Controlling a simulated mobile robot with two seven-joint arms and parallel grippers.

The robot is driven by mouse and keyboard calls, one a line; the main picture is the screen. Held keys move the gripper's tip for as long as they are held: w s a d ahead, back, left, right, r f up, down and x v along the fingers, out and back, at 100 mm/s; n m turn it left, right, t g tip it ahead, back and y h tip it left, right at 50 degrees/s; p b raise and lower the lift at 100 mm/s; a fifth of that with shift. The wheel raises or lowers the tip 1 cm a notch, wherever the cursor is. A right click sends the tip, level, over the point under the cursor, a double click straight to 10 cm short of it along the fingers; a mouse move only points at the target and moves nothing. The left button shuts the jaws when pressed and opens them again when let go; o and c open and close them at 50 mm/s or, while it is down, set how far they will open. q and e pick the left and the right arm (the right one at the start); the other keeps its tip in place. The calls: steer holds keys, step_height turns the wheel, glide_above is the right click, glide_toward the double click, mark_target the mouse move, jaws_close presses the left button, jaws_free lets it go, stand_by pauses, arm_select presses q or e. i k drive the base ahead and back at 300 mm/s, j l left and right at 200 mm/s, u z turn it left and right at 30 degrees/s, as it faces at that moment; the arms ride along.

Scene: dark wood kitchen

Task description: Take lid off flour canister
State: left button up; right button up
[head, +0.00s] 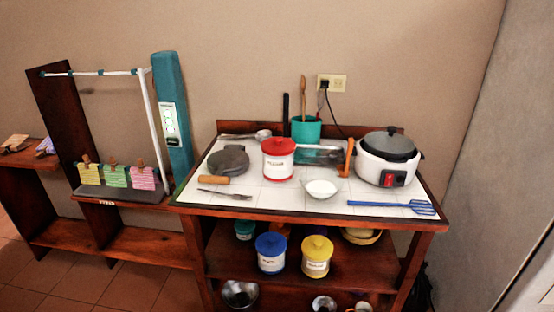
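A white canister (278,168) with a red lid (278,145) stands upright on the white tiled tabletop, left of its centre. Its lid is on and its label is too small to read. A blue-lidded canister (271,262) and a yellow-lidded canister (316,266) stand on the shelf below, also with lids on. I cannot tell from the labels which one holds flour. Neither of my grippers is in the head view.
Around the red-lidded canister are a grey round pan (229,160), a small white bowl (321,188), a teal utensil pot (306,129) and a clear container (318,155). A white cooker (388,165) and a blue spatula (400,206) are at right. The front-middle tabletop is fairly clear.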

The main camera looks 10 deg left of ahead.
mark_target(278, 147)
steer(key=i+j, duration=0.2)
steer(key=j, duration=0.15)
steer(key=i+j, duration=0.2)
steer(key=j, duration=0.15)
steer(key=i+j, duration=0.2)
steer(key=j, duration=0.15)
